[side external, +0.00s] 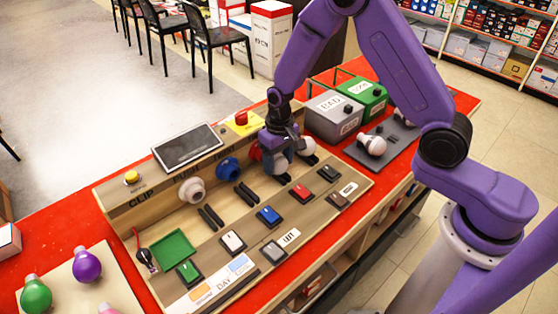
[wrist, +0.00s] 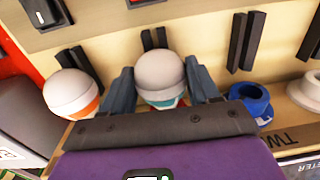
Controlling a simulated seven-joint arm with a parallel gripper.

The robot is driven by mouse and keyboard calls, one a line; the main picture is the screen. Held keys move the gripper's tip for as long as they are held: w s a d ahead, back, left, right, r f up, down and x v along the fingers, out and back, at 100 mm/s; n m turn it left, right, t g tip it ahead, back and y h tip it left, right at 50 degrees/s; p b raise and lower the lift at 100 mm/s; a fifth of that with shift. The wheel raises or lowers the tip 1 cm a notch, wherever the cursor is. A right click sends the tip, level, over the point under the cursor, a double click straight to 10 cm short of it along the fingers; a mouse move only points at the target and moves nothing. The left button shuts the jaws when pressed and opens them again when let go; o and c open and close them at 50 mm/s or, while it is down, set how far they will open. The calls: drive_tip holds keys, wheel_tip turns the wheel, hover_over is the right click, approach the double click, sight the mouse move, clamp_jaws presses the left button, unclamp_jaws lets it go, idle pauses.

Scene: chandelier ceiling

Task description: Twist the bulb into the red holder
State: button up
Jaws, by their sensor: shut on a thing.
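My gripper (side external: 280,150) is at the row of holders on the wooden console. In the wrist view its two fingers (wrist: 160,88) are shut on a white-domed bulb (wrist: 160,68) with a teal band. The held bulb (side external: 279,164) is partly covered by the fingers in the side view. A second white bulb with an orange band (wrist: 70,92) stands beside the gripper, also in the side view (side external: 306,146).
A blue holder (side external: 229,169) and a white holder (side external: 192,190) stand along the row. Coloured switches (side external: 268,215) line the console front. Grey (side external: 333,116) and green (side external: 366,96) boxes stand behind, near another bulb (side external: 372,145) on a dark tray. A tablet (side external: 187,147) stands at the back.

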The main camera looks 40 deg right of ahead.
drive_tip(key=shift+d, duration=0.1)
drive_tip(key=shift+d+y, duration=0.1)
drive_tip(key=shift+y, duration=0.6)
drive_tip(key=shift+y, duration=0.7)
drive_tip(key=shift+d+y, duration=0.1)
drive_tip(key=shift+y, duration=0.5)
drive_tip(key=shift+f, duration=0.1)
drive_tip(key=o, duration=1.1)
drive_tip(key=shift+y, duration=0.3)
